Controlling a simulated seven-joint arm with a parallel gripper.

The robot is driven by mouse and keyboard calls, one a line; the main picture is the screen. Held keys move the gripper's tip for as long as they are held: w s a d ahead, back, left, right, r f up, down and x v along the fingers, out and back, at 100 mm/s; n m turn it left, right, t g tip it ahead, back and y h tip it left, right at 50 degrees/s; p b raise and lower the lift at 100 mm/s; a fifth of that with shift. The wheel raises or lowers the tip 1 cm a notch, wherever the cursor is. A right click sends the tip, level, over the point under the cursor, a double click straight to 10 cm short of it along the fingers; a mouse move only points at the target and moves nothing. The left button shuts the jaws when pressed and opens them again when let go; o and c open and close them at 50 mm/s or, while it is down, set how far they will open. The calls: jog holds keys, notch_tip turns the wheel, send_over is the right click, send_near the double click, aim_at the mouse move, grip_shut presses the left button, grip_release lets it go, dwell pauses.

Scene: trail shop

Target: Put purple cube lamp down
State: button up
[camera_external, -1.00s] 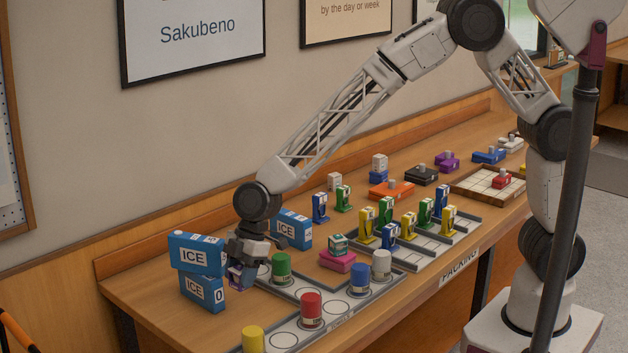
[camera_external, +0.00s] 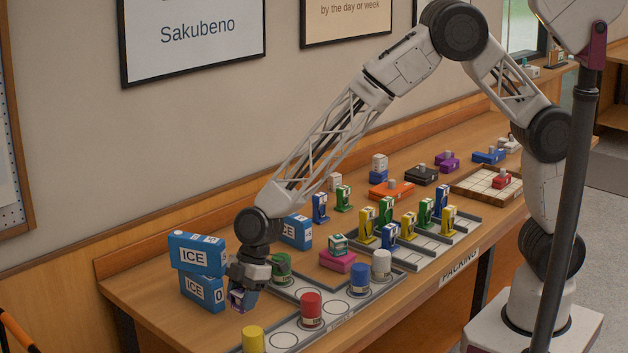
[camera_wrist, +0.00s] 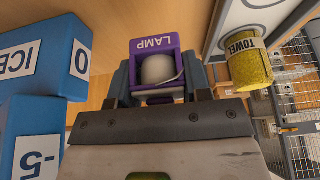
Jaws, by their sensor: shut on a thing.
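The purple cube lamp (camera_wrist: 158,68) has a purple frame, a white globe inside and a LAMP label. My gripper (camera_wrist: 158,92) is shut on it, with a finger on each side in the wrist view. In the external view my gripper (camera_external: 243,288) points down near the front left of the bench, and the lamp (camera_external: 239,299) shows partly below the fingers. It is low over the wood, between the blue ICE boxes and the circle tray. I cannot tell whether it touches the bench.
Blue ICE boxes (camera_external: 201,289) are stacked close on the left. The circle tray (camera_external: 284,340) holds green, red, blue, white and yellow (camera_external: 252,340) towel rolls close on the right. Bare bench (camera_external: 190,331) lies in front.

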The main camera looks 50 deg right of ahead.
aim_at(244, 326)
jog(key=shift+f, duration=0.6)
jog(key=shift+f, duration=1.9)
jog(key=shift+f, duration=0.15)
jog(key=o, duration=1)
jog(key=shift+c, duration=0.2)
jog(key=shift+r, duration=0.2)
jog(key=v, duration=1.2)
